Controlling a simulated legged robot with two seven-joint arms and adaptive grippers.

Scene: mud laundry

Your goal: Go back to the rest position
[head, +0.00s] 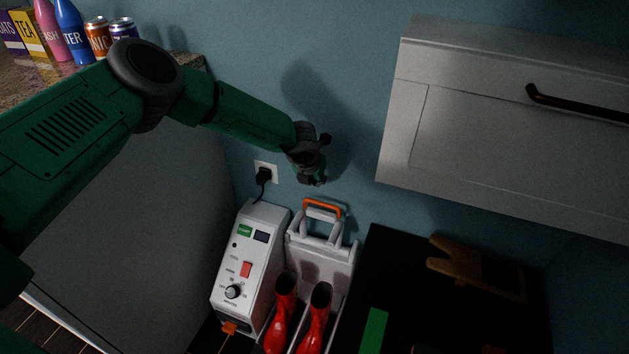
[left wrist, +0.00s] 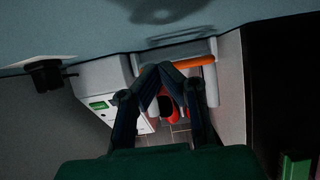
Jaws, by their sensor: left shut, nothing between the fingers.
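My left arm comes in from the left in the head view. Its gripper (head: 313,181) is shut and empty, in front of the blue wall above the orange handle (head: 323,208) of a grey carrier. In the left wrist view the fingers of my left gripper (left wrist: 158,68) meet at their tips, in front of the orange handle (left wrist: 195,62); I see no contact. My right gripper is in neither view.
A white machine (head: 245,265) with a red switch is plugged into a wall socket (head: 265,172). Red boots (head: 315,318) stand in the carrier. A white cabinet (head: 480,130) hangs at the upper right above a black surface (head: 400,270). Bottles and cans stand on a counter (head: 30,85).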

